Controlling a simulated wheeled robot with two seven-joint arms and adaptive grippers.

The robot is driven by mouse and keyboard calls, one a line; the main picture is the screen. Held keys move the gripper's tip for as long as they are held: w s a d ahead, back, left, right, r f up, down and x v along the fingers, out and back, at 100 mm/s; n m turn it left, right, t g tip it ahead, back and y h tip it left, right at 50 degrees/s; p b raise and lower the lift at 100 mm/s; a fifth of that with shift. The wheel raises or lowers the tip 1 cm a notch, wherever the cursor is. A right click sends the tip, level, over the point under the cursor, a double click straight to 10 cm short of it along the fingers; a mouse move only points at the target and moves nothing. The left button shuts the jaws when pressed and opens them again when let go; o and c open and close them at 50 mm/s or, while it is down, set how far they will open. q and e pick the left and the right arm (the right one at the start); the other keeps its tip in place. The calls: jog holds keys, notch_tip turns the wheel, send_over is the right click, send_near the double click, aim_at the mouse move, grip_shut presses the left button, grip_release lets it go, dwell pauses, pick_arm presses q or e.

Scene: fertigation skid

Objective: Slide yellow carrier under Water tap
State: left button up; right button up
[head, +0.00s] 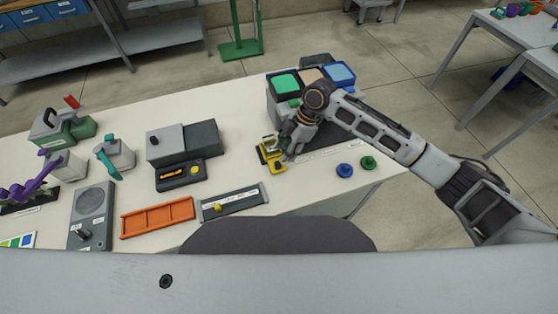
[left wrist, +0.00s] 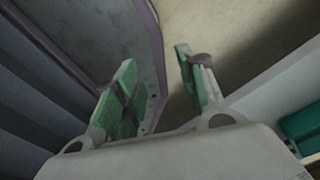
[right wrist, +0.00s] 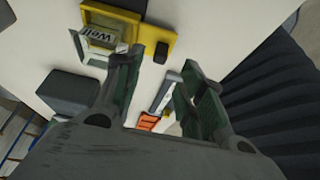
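The yellow carrier (head: 272,158) is on the table in front of the grey dispenser (head: 280,106), which has green, tan and blue tops. In the right wrist view the yellow carrier (right wrist: 157,43) holds a small clear container (right wrist: 100,38) whose label seems to read "Well". My right gripper (head: 287,152) is just right of the carrier; in its wrist view the two fingers stand apart with nothing clearly between them. Which outlet is the Water tap cannot be told, as the arm hides much of the dispenser front. My left gripper (left wrist: 160,85) is open and empty, outside the head view.
A blue knob (head: 345,170) and a green knob (head: 368,162) stand right of the carrier. A grey slide panel (head: 240,201), an orange tray (head: 157,217) and a grey-black device (head: 182,165) lie to the left. White table is clear between the device and the carrier.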

aim_at(278, 162)
jog(key=x, duration=0.5)
jog(key=shift+a+f, duration=0.1)
jog(key=shift+f, duration=0.05)
jog(key=shift+a+f, duration=0.1)
jog(key=shift+f, duration=0.2)
jog(key=shift+s+a+f, duration=0.1)
jog(key=shift+f, duration=0.2)
pick_arm(q)
jog(key=shift+s+d+r, duration=0.1)
jog(key=shift+d+r, duration=0.05)
jog(key=shift+d, duration=0.55)
jog(key=shift+a, duration=0.5)
pick_arm(e)
grip_shut()
